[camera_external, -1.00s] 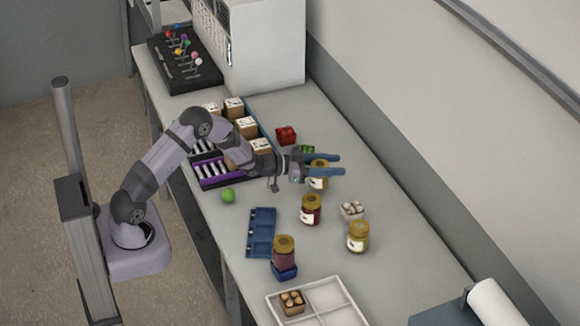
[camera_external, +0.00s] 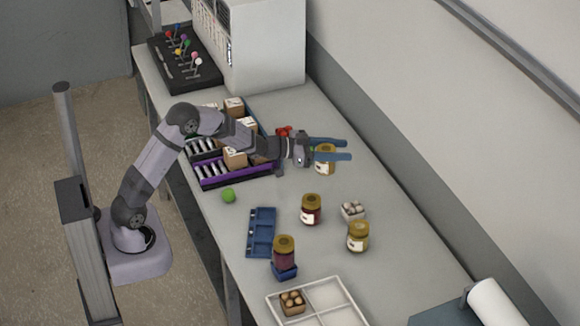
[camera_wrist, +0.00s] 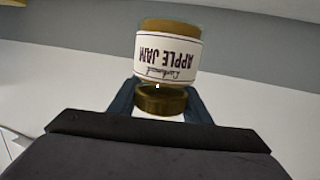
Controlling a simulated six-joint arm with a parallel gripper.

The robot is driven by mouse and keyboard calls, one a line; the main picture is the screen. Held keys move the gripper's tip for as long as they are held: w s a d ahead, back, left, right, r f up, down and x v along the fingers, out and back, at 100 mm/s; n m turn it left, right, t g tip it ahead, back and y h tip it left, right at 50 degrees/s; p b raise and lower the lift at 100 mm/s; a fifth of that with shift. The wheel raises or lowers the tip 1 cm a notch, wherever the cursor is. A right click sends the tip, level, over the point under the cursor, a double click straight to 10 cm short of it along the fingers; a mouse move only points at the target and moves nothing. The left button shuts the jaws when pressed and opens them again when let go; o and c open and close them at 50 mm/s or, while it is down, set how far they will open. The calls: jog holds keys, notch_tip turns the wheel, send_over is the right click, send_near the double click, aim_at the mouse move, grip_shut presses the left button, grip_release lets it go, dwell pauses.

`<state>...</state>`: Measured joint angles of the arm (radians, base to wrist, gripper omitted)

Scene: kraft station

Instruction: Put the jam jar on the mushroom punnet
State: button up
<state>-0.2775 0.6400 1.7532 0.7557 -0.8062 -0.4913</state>
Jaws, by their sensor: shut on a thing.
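My gripper (camera_external: 342,150) is shut on an apple jam jar (camera_external: 324,162) with a gold lid and holds it above the table. In the wrist view the jar (camera_wrist: 166,55) hangs between the fingers, its "APPLE JAM" label upside down in the picture. A small punnet (camera_external: 353,212) of whitish round pieces, which look like mushrooms, stands on the table below and right of the gripper. A brown punnet (camera_external: 292,302) of brownish round pieces stands in the white divided tray (camera_external: 352,300); I cannot tell its contents for sure.
A dark red jar (camera_external: 311,210) and a yellowish jar (camera_external: 358,237) stand close to the whitish punnet. A green ball (camera_external: 228,195) lies left.

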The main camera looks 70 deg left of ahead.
jog(key=d+r+m+g+h, duration=0.1)
jog(key=d+m+h, duration=0.25)
jog(key=d, duration=1.45)
jog(key=w+d+r+n+y+b, duration=0.1)
jog(key=w+d+r+n, duration=0.1)
jog(key=d+r, duration=0.45)
jog(key=w+a+f+n+t+y, duration=0.1)
jog(key=a+f+n+y, duration=0.1)
jog(key=a+n+y, duration=0.5)
jog(key=a+y, duration=0.3)
jog(key=a, duration=0.3)
jog(key=shift+w+a+f+y, duration=0.2)
jog(key=shift+w+a+y, duration=0.1)
jog(key=shift+w+y, duration=0.05)
notch_tip(320, 180, down, 10)
jog(key=shift+p, duration=0.3)
